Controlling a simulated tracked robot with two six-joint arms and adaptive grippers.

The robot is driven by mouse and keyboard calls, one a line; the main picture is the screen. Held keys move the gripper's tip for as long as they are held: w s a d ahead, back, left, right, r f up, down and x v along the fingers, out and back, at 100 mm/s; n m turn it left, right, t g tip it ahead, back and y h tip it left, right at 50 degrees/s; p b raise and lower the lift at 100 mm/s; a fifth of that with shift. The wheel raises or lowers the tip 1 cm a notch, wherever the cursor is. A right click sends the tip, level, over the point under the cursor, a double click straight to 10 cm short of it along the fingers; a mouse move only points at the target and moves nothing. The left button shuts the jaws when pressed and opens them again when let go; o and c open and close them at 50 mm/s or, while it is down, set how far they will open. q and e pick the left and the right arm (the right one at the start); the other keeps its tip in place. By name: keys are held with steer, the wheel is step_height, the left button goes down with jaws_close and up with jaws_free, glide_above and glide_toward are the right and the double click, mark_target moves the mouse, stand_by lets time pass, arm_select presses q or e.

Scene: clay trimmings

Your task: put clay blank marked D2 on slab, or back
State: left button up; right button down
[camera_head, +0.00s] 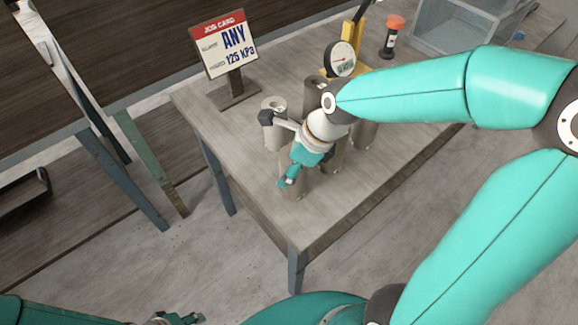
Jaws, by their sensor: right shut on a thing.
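Several grey-brown cylindrical clay blanks stand close together on the wooden table (215,125). One blank (274,133) stands at the left of the group and another (315,90) at the back. A blank (364,134) stands at the right. I cannot read D2 on any blank, and I cannot make out a slab. My left gripper (185,319) is at the bottom edge, below and away from the table, partly cut off.
A job card sign (224,45) reads ANY, 125 kPa. A dial gauge (341,59) on a yellow stand, an orange-capped bottle (392,37) and a grey bin (455,30) stand at the back. The table's left and front right parts are clear.

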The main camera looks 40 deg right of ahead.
steer(key=shift+c, duration=0.6)
jaws_free()
steer(key=shift+f, duration=0.1)
steer(key=v, duration=1.2)
steer(key=shift+p, duration=0.4)
